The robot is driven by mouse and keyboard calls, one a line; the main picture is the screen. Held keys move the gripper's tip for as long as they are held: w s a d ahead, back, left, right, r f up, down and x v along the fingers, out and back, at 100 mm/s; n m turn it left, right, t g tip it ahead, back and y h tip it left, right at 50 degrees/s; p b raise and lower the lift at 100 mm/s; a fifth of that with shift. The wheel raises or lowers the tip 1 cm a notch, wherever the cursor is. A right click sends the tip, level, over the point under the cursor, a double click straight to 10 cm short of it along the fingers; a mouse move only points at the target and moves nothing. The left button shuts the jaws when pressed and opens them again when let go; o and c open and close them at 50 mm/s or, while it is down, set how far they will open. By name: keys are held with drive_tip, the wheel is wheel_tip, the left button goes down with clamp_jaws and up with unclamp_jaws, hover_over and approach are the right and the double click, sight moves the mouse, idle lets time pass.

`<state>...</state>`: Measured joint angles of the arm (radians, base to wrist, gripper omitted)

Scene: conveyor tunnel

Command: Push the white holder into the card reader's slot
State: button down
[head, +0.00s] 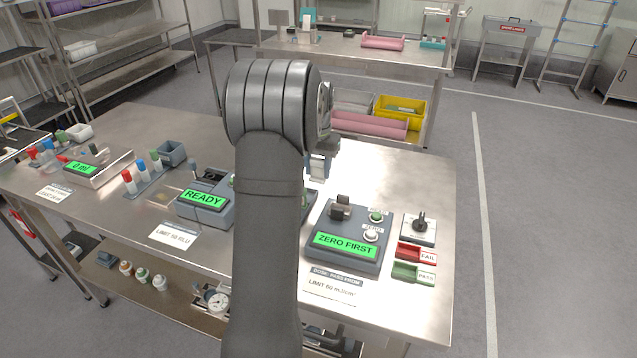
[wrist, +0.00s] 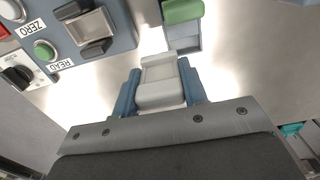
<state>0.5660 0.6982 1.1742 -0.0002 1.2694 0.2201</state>
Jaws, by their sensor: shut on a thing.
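My gripper (wrist: 160,92) has two blue fingers shut on the white holder (wrist: 160,72), seen in the wrist view. The holder's far end sticks out beyond the fingers. In the head view my gripper (head: 320,165) is largely hidden behind my arm, above the table behind the card reader. The card reader (head: 347,262) is a grey-blue box with a green display reading "ZERO FIRST". Its dark slot piece (head: 340,207) stands on top. In the wrist view the reader (wrist: 68,12) is at upper left with its slot piece (wrist: 92,30), apart from the holder.
A green-topped block (wrist: 182,12) stands just beyond the holder. A dial box (head: 419,228) and red (head: 414,252) and green (head: 412,273) trays sit right of the reader. A "READY" device (head: 205,203) is to the left. Bare tabletop (head: 400,170) lies behind the reader.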

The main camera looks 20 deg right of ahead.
wheel_tip(320, 180, up, 7)
hover_over(341, 198)
drive_tip(key=s+a, duration=0.1)
drive_tip(key=s, duration=0.1)
drive_tip(key=shift+w+f, duration=0.15)
drive_tip(key=shift+f, duration=2.7)
drive_tip(key=shift+f, duration=0.3)
drive_tip(key=shift+f, duration=2.35)
drive_tip(key=c, duration=0.8)
unclamp_jaws()
drive_tip(key=shift+o, duration=0.2)
drive_tip(key=shift+r, duration=0.15)
wheel_tip(341, 198, up, 17)
drive_tip(key=shift+r, duration=0.1)
